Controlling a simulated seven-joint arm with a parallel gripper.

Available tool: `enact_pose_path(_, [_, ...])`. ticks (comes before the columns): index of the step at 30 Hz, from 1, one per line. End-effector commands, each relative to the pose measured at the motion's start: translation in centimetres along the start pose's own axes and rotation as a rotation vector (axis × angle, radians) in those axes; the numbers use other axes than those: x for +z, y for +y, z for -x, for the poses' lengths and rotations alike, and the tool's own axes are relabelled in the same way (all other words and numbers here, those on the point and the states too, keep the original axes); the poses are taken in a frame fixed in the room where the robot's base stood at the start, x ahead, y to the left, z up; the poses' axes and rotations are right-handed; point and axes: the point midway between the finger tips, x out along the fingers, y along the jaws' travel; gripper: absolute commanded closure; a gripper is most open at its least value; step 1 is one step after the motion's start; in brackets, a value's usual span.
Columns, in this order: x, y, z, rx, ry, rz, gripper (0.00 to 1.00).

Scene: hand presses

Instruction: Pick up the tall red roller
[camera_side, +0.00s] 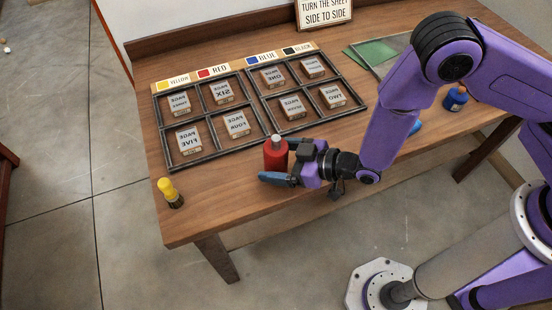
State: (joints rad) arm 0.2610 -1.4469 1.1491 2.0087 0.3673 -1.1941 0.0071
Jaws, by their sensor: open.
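The tall red roller (275,156) stands upright on the wooden table near its front edge, with a pale top. My gripper (276,166) is low beside it, reaching in from the right. One blue-tipped finger (274,179) shows in front of the roller's lower part. The other finger is mostly hidden behind the roller or the gripper body. The jaws are open, and the roller seems to stand between or right by them; contact cannot be told.
A black divided frame (208,154) with several lettered blocks lies behind the roller. A yellow roller (168,189) stands at the table's left front corner. A blue roller (455,97) stands at right. A green sheet (376,52) and a sign (324,12) are at the back.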

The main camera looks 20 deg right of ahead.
Motion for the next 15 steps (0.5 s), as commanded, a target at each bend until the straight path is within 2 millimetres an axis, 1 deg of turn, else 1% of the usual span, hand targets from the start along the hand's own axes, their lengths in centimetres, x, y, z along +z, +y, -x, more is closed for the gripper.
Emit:
enact_pose_path(3, [0.05, 0.00, -0.61, 0.000, -0.001, 0.001, 0.13])
enact_pose_path(10, [0.03, -0.02, -0.68, -0.001, -0.001, 0.001, 0.13])
enact_pose_path(11, [0.03, -0.02, -0.68, -0.001, -0.001, 0.001, 0.20])
enact_pose_path(12, [0.02, -0.02, -0.68, -0.001, -0.001, 0.001, 0.33])
enact_pose_path(14, [0.02, -0.02, -0.67, -0.001, -0.001, 0.001, 0.52])
enact_pose_path(15, [0.02, -0.02, -0.67, -0.001, -0.001, 0.001, 0.66])
